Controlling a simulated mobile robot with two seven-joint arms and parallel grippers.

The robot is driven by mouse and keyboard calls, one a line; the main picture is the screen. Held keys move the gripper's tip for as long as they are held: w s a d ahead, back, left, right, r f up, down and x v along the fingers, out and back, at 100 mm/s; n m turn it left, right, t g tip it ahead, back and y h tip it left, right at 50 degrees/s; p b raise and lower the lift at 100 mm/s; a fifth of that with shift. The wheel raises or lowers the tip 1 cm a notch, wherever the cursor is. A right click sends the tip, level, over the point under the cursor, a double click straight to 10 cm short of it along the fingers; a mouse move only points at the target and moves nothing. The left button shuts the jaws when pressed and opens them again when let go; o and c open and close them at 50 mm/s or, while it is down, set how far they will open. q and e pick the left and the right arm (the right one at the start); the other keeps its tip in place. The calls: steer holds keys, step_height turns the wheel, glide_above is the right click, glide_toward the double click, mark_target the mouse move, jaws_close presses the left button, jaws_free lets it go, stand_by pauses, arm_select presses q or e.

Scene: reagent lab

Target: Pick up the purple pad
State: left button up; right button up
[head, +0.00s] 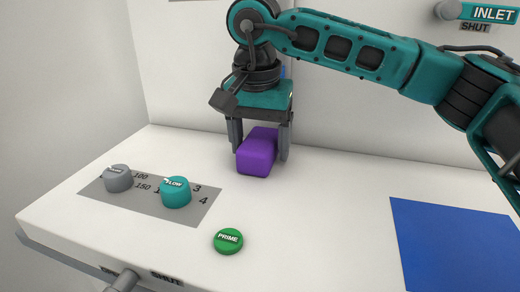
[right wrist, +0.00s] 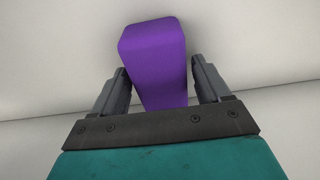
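The purple pad (head: 257,152) is a rounded purple block on the white bench near the back wall. My right gripper (head: 260,150) points down over it, with one finger on each side of the pad. In the right wrist view the purple pad (right wrist: 156,60) lies between the two fingers of the right gripper (right wrist: 160,80), with narrow gaps beside it, so the gripper looks open around it. The pad appears to rest on the bench. My left gripper is not in view.
A grey panel (head: 140,206) at left carries a grey knob (head: 118,178) and a teal FLOW knob (head: 175,192). A green PRIME button (head: 228,241) sits in front. A blue square (head: 455,248) lies at right. An INLET valve handle (head: 478,12) is on the back wall.

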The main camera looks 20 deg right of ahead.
mark_target(259, 140)
steer(key=c, duration=0.8)
steer(key=shift+s+a+r, duration=0.1)
steer(key=shift+r, duration=0.3)
step_height(259, 140, up, 6)
steer(key=shift+r+p, duration=0.15)
steer(key=shift+p, duration=0.7)
steer(key=s+a, duration=0.5)
steer(key=s, duration=0.3)
steer(key=s+a, duration=0.6)
steer(key=s, duration=0.2)
steer(key=shift+s, duration=0.2)
